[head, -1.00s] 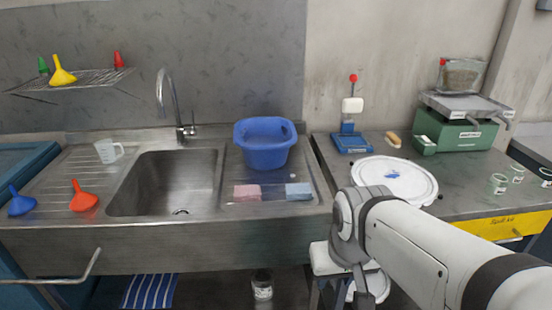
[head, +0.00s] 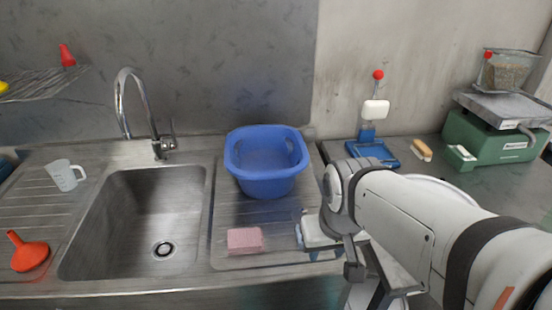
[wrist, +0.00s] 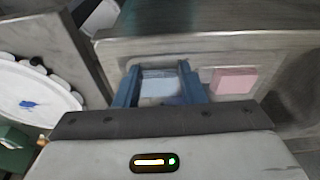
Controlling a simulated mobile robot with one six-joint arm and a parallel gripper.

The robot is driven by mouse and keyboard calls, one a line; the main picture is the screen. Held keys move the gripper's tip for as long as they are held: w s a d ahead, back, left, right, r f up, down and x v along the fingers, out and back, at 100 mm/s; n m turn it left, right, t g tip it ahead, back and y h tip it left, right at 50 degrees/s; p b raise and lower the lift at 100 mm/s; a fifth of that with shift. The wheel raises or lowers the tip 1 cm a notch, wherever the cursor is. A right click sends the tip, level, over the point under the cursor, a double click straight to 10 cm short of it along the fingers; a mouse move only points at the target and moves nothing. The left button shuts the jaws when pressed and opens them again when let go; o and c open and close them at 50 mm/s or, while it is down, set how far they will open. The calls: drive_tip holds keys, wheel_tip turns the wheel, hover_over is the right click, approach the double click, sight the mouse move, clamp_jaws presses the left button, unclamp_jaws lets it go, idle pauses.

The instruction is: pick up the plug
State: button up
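I cannot make out a plug for certain in either view. In the head view the sink's drain (head: 162,249) shows as a round metal ring with a dark middle. Whether a plug sits in it is too small to tell. My gripper (wrist: 159,72) shows in the wrist view with its two blue fingers apart and nothing clearly held. A light blue sponge (wrist: 159,88) appears between the fingers, but its distance below them cannot be told.
A pink sponge (head: 244,240) lies on the drainboard, in front of a blue tub (head: 266,165). The curved tap (head: 140,95) rises behind the sink (head: 130,215). A jug (head: 65,176) and an orange funnel (head: 29,254) stand at left. A green scale (head: 485,140) is at right.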

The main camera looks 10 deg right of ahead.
sight(305, 210)
drive_tip(key=shift+w, duration=0.35)
drive_tip(key=shift+o, duration=0.2)
drive_tip(key=shift+d, duration=0.1)
drive_tip(key=shift+o, duration=0.8)
drive_tip(key=shift+r, duration=0.1)
drive_tip(key=o, duration=0.6)
drive_tip(key=shift+n+g, duration=0.6)
drive_tip(key=w+p, duration=0.1)
drive_tip(key=w, duration=0.1)
drive_tip(key=w+r+p, duration=0.1)
drive_tip(key=w, duration=0.5)
drive_tip(key=shift+d+r+p, duration=0.3)
drive_tip(key=shift+p, duration=0.1)
drive_tip(key=o, duration=0.3)
drive_tip(key=w+f+p, duration=0.1)
drive_tip(key=w, duration=0.2)
drive_tip(key=w+f+n+g+p, duration=0.1)
drive_tip(key=w, duration=0.3)
drive_tip(key=w+f+n, duration=0.1)
drive_tip(key=w, duration=0.3)
drive_tip(key=shift+w+f+p, duration=0.15)
drive_tip(key=shift+f+p, duration=0.25)
drive_tip(key=shift+w+f, duration=0.15)
drive_tip(key=shift+f, duration=0.15)
drive_tip(key=shift+f+p, duration=0.6)
drive_tip(key=shift+f, duration=3.1)
